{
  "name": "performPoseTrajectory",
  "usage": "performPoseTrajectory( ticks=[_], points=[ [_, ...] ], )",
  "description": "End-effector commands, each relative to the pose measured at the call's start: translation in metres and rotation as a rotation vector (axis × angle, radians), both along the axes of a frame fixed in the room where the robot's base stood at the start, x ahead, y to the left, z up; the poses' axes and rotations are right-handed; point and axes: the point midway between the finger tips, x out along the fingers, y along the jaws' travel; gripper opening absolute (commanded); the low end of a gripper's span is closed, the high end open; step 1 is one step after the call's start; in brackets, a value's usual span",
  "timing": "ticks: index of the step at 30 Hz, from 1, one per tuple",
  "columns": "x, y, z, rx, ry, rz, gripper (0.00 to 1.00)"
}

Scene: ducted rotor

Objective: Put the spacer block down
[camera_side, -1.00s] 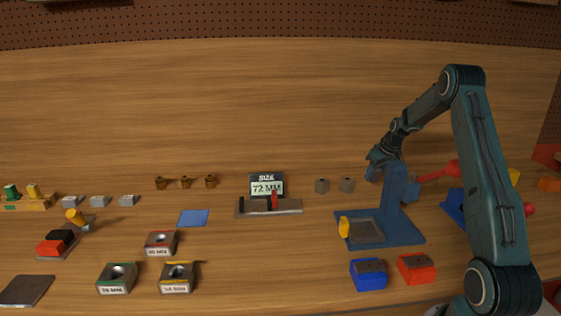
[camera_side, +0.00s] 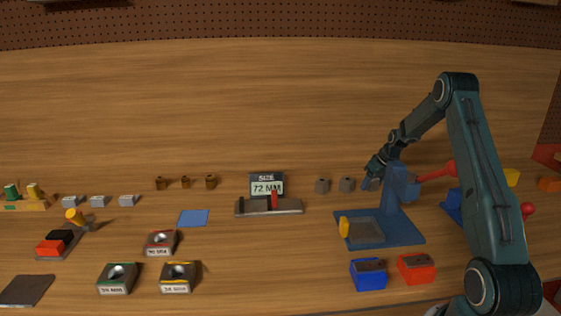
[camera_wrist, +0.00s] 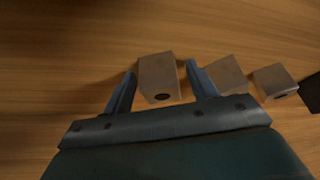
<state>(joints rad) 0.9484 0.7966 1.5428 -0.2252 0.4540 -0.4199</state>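A grey-brown spacer block (camera_wrist: 158,78) with a dark hole in its near face stands on the wooden bench in the wrist view. My gripper (camera_wrist: 161,72) is around it, one blue finger on each side, with narrow gaps between the fingers and the block. In the side view my gripper (camera_side: 371,181) is low at the bench behind the blue press stand, and the block there is mostly hidden. Two similar blocks stand in line beside it, a nearer one (camera_wrist: 228,76) and a farther one (camera_wrist: 273,81); the side view shows them left of my gripper (camera_side: 347,185).
The blue press stand (camera_side: 378,231) with its red lever (camera_side: 437,173) is close in front of my gripper. The "SIZE 72 MM" display (camera_side: 266,186) on a grey base stands to the left. Blue (camera_side: 368,274) and red (camera_side: 416,268) boxes lie nearer. The bench behind is clear.

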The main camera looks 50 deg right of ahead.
Motion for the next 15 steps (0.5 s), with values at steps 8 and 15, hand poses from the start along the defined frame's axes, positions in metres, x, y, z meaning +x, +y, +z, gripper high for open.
performPoseTrajectory(
  ticks=[8, 15],
  points=[
    [0.000, 0.000, 0.001, 0.000, -0.001, 0.000, 0.58],
    [-0.003, 0.001, 0.013, -0.002, -0.001, 0.000, 0.58]
  ],
)
